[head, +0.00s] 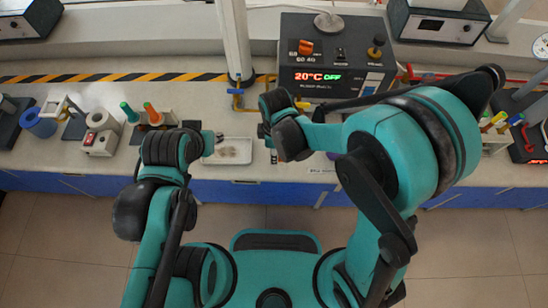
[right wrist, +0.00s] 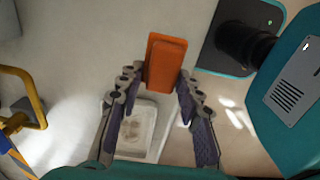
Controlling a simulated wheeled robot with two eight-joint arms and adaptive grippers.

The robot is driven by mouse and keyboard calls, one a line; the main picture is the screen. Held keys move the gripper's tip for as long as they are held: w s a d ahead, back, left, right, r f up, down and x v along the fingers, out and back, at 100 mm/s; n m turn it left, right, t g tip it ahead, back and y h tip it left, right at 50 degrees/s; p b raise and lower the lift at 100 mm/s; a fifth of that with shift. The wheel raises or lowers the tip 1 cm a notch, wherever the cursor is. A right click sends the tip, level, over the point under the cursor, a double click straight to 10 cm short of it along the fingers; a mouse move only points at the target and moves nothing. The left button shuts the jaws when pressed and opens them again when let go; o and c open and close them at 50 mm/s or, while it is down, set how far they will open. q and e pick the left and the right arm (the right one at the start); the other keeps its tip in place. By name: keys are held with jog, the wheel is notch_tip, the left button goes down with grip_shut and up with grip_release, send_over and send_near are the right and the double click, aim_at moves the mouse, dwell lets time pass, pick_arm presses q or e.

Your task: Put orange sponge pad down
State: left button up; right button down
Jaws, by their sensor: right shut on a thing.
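The orange sponge pad (right wrist: 166,62) is between the fingertips of my right gripper (right wrist: 158,82) in the right wrist view. That gripper is shut on it and holds it out at the tips. In the head view my right gripper (head: 273,152) is mostly covered by its own wrist, and I cannot make out the pad there. A shallow white tray (head: 206,160) lies on the bench between my two arms; it also shows between the fingers in the right wrist view (right wrist: 143,101). My left gripper (head: 217,137) is left of the tray, too small to read.
A black heater box (head: 335,75) with a lit display stands behind my right gripper. Yellow-handled taps (head: 237,92) are near its left side. A grey post (head: 235,45) rises behind the tray. Coloured-handled tools (head: 128,112) stand left. The bench front edge is close to the tray.

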jog(key=shift+w+a+f, duration=0.25)
jog(key=shift+w+f, duration=0.1)
jog(key=shift+f, duration=0.1)
jog(key=shift+f+b, duration=0.9)
jog(key=shift+f, duration=0.85)
jog(key=shift+s+f, duration=0.1)
jog(key=shift+s+f+b, duration=0.15)
jog(key=shift+f+b, duration=0.2)
jog(key=shift+b, duration=0.2)
jog(key=c, duration=1.4)
grip_release()
jog(key=o, duration=0.4)
jog(key=shift+f, duration=0.2)
